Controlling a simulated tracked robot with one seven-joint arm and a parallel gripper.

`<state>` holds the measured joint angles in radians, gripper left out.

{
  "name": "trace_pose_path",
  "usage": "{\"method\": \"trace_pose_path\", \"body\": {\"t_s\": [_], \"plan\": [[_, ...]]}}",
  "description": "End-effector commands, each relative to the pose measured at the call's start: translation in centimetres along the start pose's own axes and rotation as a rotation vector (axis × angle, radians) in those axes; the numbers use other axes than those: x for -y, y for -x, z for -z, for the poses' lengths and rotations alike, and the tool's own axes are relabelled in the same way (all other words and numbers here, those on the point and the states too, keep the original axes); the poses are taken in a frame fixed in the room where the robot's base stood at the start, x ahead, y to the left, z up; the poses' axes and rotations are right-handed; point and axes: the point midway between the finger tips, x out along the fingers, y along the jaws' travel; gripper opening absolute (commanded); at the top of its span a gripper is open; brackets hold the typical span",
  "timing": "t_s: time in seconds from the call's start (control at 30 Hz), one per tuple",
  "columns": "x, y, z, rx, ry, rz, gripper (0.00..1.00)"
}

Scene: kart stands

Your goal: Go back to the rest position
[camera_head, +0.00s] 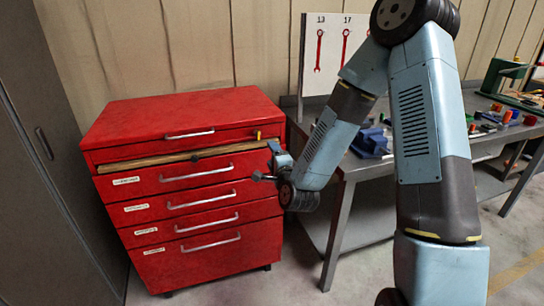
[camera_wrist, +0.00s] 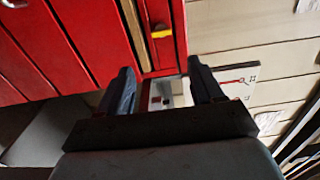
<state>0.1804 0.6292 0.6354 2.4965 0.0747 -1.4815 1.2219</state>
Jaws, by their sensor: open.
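My arm reaches from the right of the head view towards the red tool chest (camera_head: 195,205). My gripper (camera_head: 268,167) is at the chest's right front, near the upper drawers; I cannot tell whether it touches. In the wrist view my gripper (camera_wrist: 163,80) shows two dark fingers set wide apart, with nothing held between them. The red chest front (camera_wrist: 95,35) fills the upper left of that view.
A small yellow piece (camera_head: 258,135) is at the chest's upper right. A wooden strip (camera_head: 160,160) runs below the top drawer. A grey workbench (camera_head: 340,165) with blue parts (camera_head: 371,142) stands right. A white board (camera_head: 332,85) holds red wrenches. A dark cabinet (camera_head: 50,180) stands left.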

Motion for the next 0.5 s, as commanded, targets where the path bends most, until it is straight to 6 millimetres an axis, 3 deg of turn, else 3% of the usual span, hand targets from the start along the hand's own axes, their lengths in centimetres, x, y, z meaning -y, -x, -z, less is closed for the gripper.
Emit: {"method": "trace_pose_path", "body": {"t_s": [0.23,0.5], "plan": [[0.7,-0.1,0.1,0.018,0.072,-0.032,0.66],[3.1,0.4,1.2,0.077,0.350,-0.177,0.66]]}}
